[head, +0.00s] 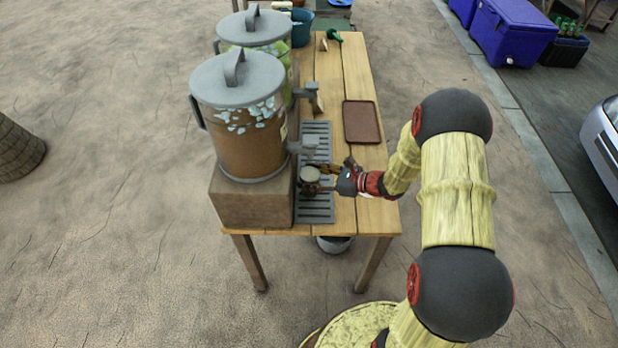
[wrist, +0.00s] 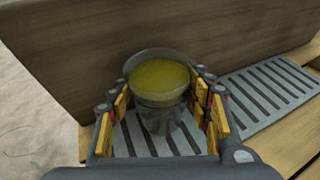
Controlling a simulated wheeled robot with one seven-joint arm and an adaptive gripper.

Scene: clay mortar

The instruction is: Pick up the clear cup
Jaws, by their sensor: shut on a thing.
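The clear cup (wrist: 158,112) stands between the fingers of my gripper (wrist: 163,108) in the wrist view, with yellowish liquid in it. In the head view the cup (head: 310,175) is at the near part of the grey slotted drip tray (head: 316,215), below the tap of the nearer dispenser. My gripper (head: 326,178) reaches it from the right and is shut on it. The cup looks upright. Whether its base touches the tray, I cannot tell.
Two lidded drink dispensers (head: 240,140) stand on a wooden block (head: 250,205) left of the tray. A brown tray (head: 361,122) lies on the wooden table (head: 372,215). A tap (head: 303,146) overhangs the drip tray. Blue coolers (head: 512,30) stand far right.

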